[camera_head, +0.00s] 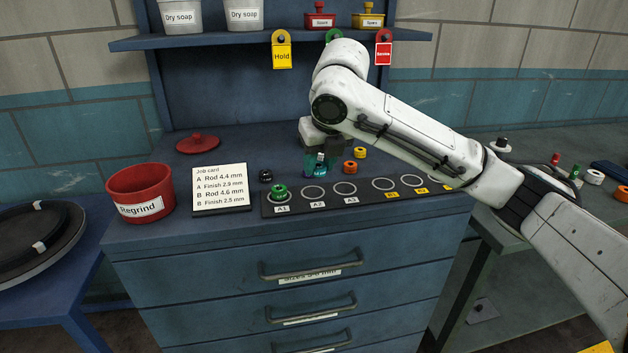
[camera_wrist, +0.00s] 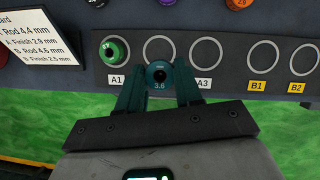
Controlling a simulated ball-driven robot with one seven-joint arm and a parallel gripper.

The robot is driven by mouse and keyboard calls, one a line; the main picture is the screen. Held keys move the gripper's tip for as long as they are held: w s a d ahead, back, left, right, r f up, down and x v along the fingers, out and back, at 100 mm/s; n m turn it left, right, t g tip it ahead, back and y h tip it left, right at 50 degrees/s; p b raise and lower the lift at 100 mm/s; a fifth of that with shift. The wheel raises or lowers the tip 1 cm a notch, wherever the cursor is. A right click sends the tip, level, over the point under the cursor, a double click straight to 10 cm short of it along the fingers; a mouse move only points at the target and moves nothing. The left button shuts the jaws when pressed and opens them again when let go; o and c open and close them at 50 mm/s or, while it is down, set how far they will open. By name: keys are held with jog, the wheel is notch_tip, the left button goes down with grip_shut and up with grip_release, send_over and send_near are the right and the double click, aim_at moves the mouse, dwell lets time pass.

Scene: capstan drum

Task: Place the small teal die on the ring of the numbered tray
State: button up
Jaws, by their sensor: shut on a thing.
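The teal die (camera_wrist: 159,74), marked 3.6, is gripped between the fingers of my gripper (camera_wrist: 158,82) in the wrist view. In the head view the teal die (camera_head: 319,173) shows under my gripper (camera_head: 321,158), near the back edge of the numbered tray. The dark tray (camera_head: 331,208) has a row of rings with labels A1, A2, A3 and B1, B2. A green die (camera_head: 280,191) sits on ring A1. Rings A2 (camera_head: 313,191), A3 (camera_head: 346,188) and B1 (camera_head: 383,184) are empty. In the wrist view the die overlaps ring A2's (camera_wrist: 146,55) near side.
A black die (camera_head: 266,175), an orange die (camera_head: 350,167) and a yellow die (camera_head: 360,152) stand behind the tray. A job card (camera_head: 220,187) and a red Regrind bin (camera_head: 141,190) are to the left.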

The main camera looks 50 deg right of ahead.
aim_at(314, 194)
jog(key=shift+w+d+f, duration=0.25)
jog(key=shift+w+f, duration=0.75)
jog(key=shift+f, duration=0.15)
jog(key=shift+w+f, duration=0.15)
jog(key=shift+f, duration=1.55)
jog(key=o, duration=1.1)
jog(key=shift+f, duration=0.15)
jog(key=shift+r, duration=0.3)
jog(key=v, duration=1.1)
jog(key=shift+s+r, duration=0.3)
jog(key=shift+r, duration=0.05)
jog(key=shift+a, duration=0.1)
